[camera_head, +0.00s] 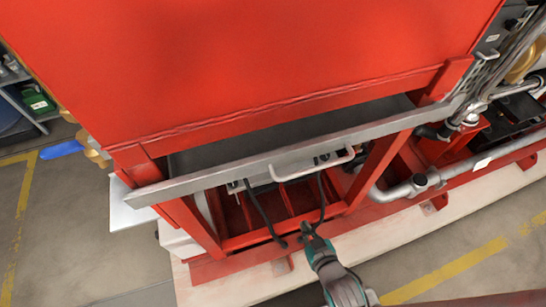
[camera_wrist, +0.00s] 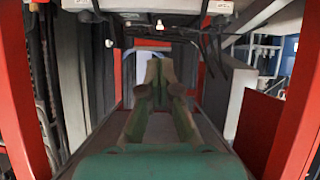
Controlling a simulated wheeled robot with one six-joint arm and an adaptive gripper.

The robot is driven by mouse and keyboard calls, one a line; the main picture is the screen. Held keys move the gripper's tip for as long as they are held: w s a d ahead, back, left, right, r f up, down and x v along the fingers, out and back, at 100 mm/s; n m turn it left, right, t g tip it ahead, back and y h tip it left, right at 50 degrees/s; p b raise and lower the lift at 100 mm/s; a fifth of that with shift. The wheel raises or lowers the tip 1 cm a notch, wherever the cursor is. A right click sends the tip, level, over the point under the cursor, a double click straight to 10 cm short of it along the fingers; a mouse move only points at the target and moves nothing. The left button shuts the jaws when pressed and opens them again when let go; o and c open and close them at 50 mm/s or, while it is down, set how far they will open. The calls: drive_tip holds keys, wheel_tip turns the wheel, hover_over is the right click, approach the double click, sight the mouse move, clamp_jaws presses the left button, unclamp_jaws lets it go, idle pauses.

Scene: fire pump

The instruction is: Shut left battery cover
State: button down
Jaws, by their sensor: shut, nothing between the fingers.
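The battery cover (camera_head: 225,171) is a long grey metal panel with a light bar handle (camera_head: 313,165). It sticks out from under the red housing, and the bay below it is open, with black cables hanging down. My gripper (camera_head: 305,231) is in front of the bay, lower in the picture than the handle and apart from it. In the wrist view my gripper (camera_wrist: 158,75) has its fingers together and empty, pointing into the bay between red posts. Grey structure and cables show above the fingers; whether that structure is the cover's underside I cannot tell.
The red housing (camera_head: 250,60) fills the top. Red frame posts (camera_head: 378,165) flank the bay. Grey pipes (camera_head: 407,188) and hoses lie at the right. A pale base strip (camera_head: 240,290) runs along the front. Open floor (camera_head: 75,235) lies at the left.

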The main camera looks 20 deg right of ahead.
drive_tip(key=w+a+r+g+h, duration=0.1)
drive_tip(key=w+a+r+g, duration=0.1)
drive_tip(key=w, duration=2.2)
drive_tip(key=x, duration=0.4)
drive_tip(key=s+f+x, duration=0.1)
drive_tip(key=x, duration=0.3)
drive_tip(key=f+x, duration=0.1)
drive_tip(key=x, duration=0.3)
drive_tip(key=shift+s+d, duration=0.15)
drive_tip(key=shift+s, duration=0.2)
drive_tip(key=shift+f, duration=0.55)
